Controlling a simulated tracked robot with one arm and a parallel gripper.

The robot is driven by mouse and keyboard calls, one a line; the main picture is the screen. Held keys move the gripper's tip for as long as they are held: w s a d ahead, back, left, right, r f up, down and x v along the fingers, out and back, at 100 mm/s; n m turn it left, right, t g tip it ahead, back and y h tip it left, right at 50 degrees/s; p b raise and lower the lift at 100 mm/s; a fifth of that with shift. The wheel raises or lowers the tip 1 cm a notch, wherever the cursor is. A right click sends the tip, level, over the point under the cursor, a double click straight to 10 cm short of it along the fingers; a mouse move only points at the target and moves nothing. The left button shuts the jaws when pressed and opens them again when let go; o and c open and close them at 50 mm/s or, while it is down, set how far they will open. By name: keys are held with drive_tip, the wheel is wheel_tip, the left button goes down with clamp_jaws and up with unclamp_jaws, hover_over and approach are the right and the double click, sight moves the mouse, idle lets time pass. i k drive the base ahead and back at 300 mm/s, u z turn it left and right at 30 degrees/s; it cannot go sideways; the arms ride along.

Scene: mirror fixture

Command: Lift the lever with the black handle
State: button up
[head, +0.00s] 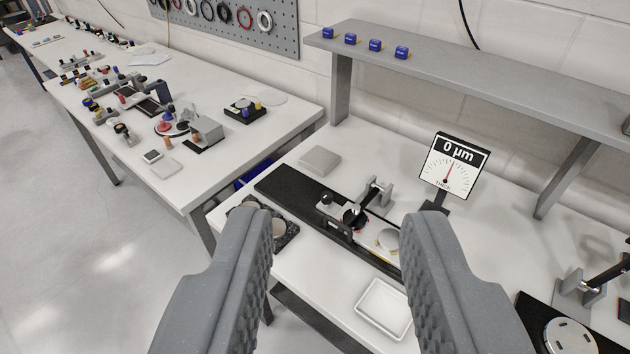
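A mirror fixture on a long black base plate (290,188) lies on the white table in front of me. On it stands a small grey metal mechanism (378,193) with a dark bar. Black round knobs sit by it, one at its left end (327,198) and one lower in the middle (352,216). I cannot tell which of these is the lever's black handle. A round pale disc (388,240) lies on the fixture, partly hidden by my right finger. My gripper (335,225) is open and empty, its two grey fingers apart in front of the fixture.
A dial sign (453,168) reading 0 µm stands behind the fixture. A white tray (384,308) lies in front. A black holder (287,235) is partly behind my left finger. A grey shelf (480,70) overhangs the back. Another black device (560,325) is at the right.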

sight(337, 234)
drive_tip(key=z, duration=0.15)
drive_tip(key=i, duration=0.95)
drive_tip(key=z, duration=0.4)
